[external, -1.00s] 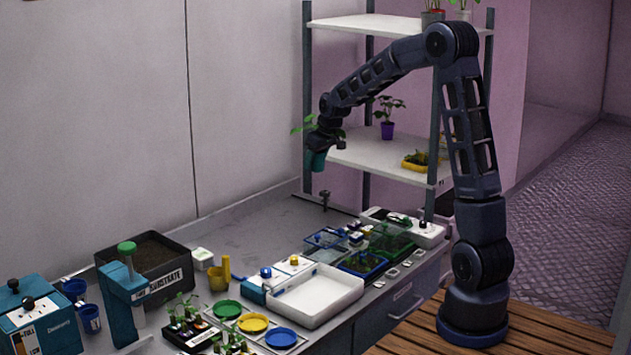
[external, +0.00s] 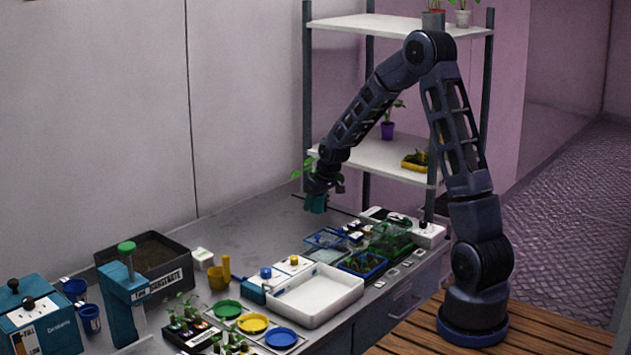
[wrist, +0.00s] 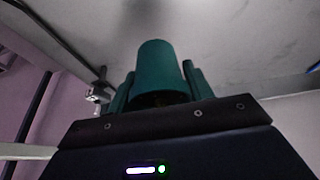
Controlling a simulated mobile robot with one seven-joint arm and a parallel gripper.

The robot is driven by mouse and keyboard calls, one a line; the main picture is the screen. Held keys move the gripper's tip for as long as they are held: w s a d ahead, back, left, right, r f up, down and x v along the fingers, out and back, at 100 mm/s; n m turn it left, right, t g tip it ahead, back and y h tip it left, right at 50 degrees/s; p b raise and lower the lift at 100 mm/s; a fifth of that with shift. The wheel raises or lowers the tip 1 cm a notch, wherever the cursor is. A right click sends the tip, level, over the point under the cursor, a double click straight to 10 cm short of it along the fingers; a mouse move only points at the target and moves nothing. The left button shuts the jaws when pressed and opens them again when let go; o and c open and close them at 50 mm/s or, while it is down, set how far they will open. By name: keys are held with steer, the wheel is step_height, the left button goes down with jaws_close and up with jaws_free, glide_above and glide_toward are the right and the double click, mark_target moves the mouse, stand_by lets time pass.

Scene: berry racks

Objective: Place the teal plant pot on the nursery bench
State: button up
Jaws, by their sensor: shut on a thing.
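The teal plant pot (external: 317,204) hangs below my gripper (external: 313,194) in the external view, low over the back part of the grey nursery bench (external: 262,222). Green leaves show beside the gripper. In the wrist view the pot (wrist: 160,68) sits between the two fingers of my gripper (wrist: 157,85), which are shut on it. Whether the pot's bottom touches the bench cannot be told; it looks slightly above it.
Trays with seedlings (external: 362,263) and a white tray (external: 318,296) stand to the front right of the pot. A shelf rack (external: 350,155) with a purple pot (external: 388,130) rises behind. The bench's back-left area is clear.

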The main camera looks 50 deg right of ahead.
mark_target(315, 227)
steer(key=shift+f, duration=2.85)
steer(key=shift+f, duration=0.1)
steer(key=o, duration=1)
